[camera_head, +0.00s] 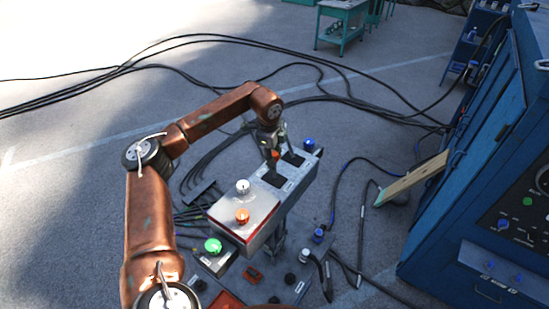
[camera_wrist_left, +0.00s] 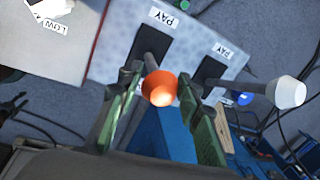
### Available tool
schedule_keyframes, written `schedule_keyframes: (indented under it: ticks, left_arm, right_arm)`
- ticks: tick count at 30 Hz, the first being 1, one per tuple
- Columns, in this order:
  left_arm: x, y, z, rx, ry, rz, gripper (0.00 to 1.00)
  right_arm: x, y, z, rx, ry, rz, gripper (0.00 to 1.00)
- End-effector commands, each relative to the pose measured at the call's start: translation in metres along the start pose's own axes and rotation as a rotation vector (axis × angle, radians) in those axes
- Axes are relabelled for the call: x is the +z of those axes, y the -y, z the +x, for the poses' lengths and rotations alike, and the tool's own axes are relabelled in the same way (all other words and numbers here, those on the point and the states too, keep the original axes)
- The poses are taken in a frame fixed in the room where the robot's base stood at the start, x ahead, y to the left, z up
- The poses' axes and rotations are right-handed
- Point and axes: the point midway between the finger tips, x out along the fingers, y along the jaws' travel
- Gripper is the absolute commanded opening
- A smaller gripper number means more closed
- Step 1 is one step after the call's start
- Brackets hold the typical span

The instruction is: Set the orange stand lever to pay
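The orange stand lever (camera_wrist_left: 160,88) has a round orange knob on a dark shaft that rises from a black slot. A "PAY" label (camera_wrist_left: 163,17) lies beside the slot. In the head view the orange knob (camera_head: 275,155) shows just below my left gripper (camera_head: 272,150). In the left wrist view the green fingers of my left gripper (camera_wrist_left: 161,100) are apart, one on each side of the knob. I see no clear grip on it. A white-knobbed lever (camera_wrist_left: 290,92) stands beside it with its own "PAY" label (camera_wrist_left: 223,50). My right gripper is not in view.
The stand's grey panel (camera_head: 298,175) adjoins a pale box (camera_head: 222,212) with a white and an orange knob. A green button (camera_head: 213,245) is lower down. A blue cabinet (camera_head: 440,225) stands at right. Cables cross the floor.

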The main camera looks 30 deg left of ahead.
Motion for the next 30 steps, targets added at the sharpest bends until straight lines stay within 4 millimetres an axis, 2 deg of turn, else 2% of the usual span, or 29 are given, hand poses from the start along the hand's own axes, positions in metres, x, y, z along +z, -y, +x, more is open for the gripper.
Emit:
schedule_keyframes:
  ticks: [2, 13, 23, 30]
  left_arm:
    - [0.000, 0.000, 0.000, 0.000, 0.000, 0.000, 0.26]
    - [0.000, 0.000, 0.000, 0.000, 0.000, 0.000, 0.01]
    - [0.002, 0.000, 0.001, 0.004, -0.011, -0.004, 0.00]
    - [0.025, 0.003, 0.008, 0.049, -0.215, -0.050, 0.00]
  right_arm:
    - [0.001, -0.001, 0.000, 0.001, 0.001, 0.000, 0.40]
    - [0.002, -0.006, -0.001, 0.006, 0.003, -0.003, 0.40]
    - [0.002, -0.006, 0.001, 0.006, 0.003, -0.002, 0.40]
    - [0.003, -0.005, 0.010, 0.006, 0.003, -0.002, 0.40]
